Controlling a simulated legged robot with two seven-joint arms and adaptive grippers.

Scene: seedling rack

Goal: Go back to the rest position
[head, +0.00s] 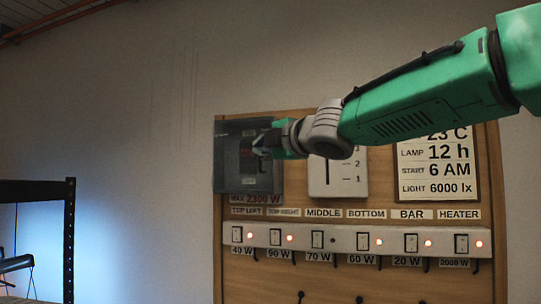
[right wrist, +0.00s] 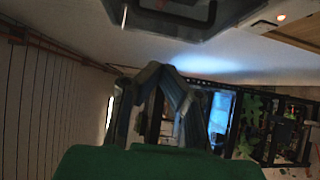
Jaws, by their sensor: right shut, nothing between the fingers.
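My right arm (head: 420,100) reaches in from the upper right across a wooden board. My right gripper (head: 259,148) is shut and empty, in front of a dark grey box (head: 228,178) at the board's upper left. I cannot tell from the head view whether it touches the box. In the right wrist view the fingertips (right wrist: 158,68) meet, and a grey casing (right wrist: 190,28) shows above them. My left gripper is not in view.
The wooden board (head: 350,284) carries a white switch strip (head: 272,237); several lamps glow, the one by MIDDLE looks dark. A white slider panel (head: 320,178) and a printed sign (head: 436,168) are partly behind my arm. A black rack (head: 69,240) stands left; bare wall lies between.

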